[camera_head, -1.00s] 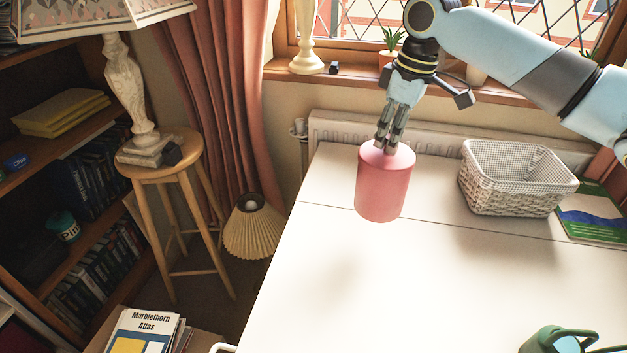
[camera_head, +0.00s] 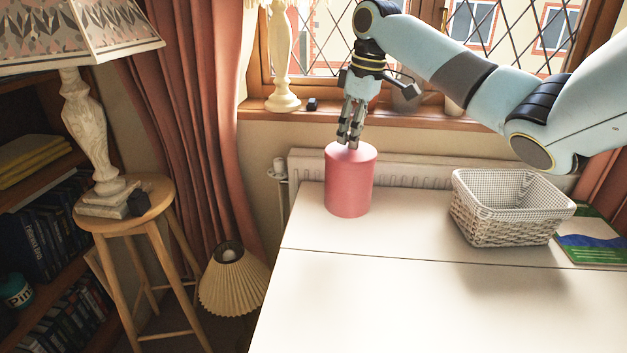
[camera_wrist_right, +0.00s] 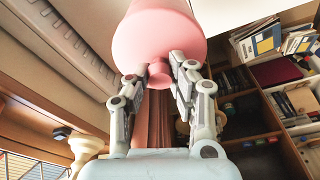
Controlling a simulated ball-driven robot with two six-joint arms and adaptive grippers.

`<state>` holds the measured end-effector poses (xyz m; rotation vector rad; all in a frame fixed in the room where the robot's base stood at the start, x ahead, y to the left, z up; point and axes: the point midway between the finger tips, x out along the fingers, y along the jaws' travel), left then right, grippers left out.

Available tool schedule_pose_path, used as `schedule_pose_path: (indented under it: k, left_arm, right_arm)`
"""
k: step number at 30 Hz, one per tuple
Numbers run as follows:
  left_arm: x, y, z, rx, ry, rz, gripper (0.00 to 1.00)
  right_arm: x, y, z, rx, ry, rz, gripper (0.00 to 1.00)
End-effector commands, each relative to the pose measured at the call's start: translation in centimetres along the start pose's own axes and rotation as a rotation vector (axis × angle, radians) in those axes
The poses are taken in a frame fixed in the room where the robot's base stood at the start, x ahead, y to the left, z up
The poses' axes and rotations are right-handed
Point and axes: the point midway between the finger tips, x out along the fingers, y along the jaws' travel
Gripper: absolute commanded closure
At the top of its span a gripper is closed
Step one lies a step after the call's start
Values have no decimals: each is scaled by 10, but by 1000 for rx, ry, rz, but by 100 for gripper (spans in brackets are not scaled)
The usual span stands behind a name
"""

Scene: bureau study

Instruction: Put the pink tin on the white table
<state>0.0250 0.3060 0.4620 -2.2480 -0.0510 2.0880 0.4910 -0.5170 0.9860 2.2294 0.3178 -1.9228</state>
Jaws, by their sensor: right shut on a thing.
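The pink tin (camera_head: 349,182) is an upright cylinder with a small knob on its lid. It shows at the back left part of the white table (camera_head: 400,305). My right gripper (camera_head: 349,142) is above it, with its fingers shut on the knob. The right wrist view shows the tin (camera_wrist_right: 160,35) from its lid side, with the fingertips (camera_wrist_right: 160,75) on both sides of the knob. I cannot tell whether the tin's base touches the table. My left gripper is not in view.
A white wicker basket (camera_head: 505,215) stands on the table to the right of the tin, with a green and blue book (camera_head: 592,240) beside it. A radiator (camera_head: 420,172) and window sill are behind the table. The table's front is clear. A wooden stool (camera_head: 130,210) with a lamp is at left.

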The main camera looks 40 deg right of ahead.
Motion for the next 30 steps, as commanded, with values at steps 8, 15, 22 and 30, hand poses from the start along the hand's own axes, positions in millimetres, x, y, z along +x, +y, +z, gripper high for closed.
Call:
schedule_pose_path:
  k: [8,15,22,30]
  left_arm:
    - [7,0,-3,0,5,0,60]
    - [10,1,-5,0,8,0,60]
    - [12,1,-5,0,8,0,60]
    - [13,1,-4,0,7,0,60]
  right_arm:
    - [42,-13,-51,0,3,-5,100]
    - [60,-17,-74,-2,1,0,100]
    - [82,-17,-70,-1,-3,0,100]
    - [102,-17,-68,-2,0,2,100]
